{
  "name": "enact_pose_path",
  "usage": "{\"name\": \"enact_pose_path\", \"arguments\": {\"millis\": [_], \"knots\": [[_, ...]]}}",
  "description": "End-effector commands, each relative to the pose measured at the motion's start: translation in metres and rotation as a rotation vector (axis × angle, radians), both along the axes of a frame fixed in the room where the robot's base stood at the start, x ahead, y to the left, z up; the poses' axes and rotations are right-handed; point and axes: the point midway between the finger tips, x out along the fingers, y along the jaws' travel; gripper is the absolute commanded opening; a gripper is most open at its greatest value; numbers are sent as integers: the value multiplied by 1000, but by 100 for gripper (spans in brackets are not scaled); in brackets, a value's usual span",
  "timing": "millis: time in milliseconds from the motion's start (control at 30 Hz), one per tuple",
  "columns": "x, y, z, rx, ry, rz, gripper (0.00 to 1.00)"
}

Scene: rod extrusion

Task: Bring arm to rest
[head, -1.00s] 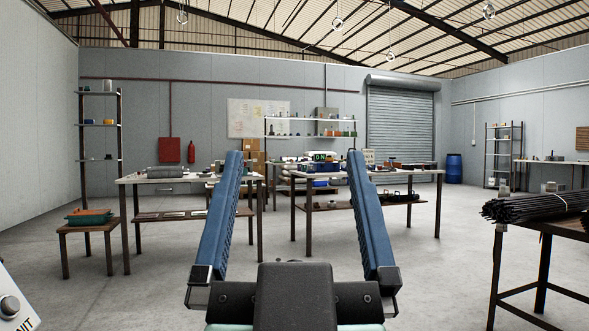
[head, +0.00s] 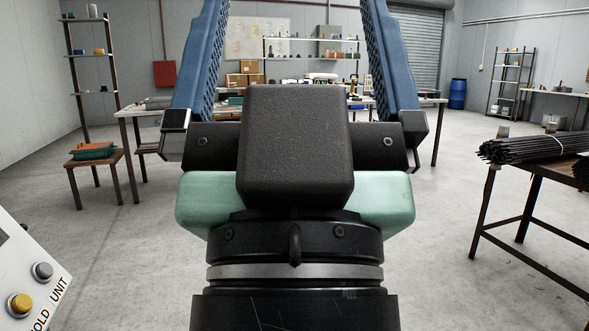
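My gripper (head: 294,60) fills the middle of the head view and points away from the camera. Its two long blue fingers stand wide apart, and their tips are cut off by the top edge. Nothing is held between them; only the far tables and shelves show through the gap. The black gripper body, pale green sides and dark wrist are nearest the camera.
A rack table (head: 545,170) with bundles of black rods (head: 535,148) stands at the right. A control panel (head: 25,275) with knobs is at the lower left. A small stool table (head: 93,162) stands farther back left. The floor (head: 110,250) between is clear.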

Motion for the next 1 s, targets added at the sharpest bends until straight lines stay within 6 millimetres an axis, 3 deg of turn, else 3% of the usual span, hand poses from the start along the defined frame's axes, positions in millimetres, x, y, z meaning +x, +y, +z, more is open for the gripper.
{"name": "enact_pose_path", "arguments": {"millis": [33,1000], "knots": [[0,0,34,0,0,0,100],[0,1,338,-1,0,2,100]]}}
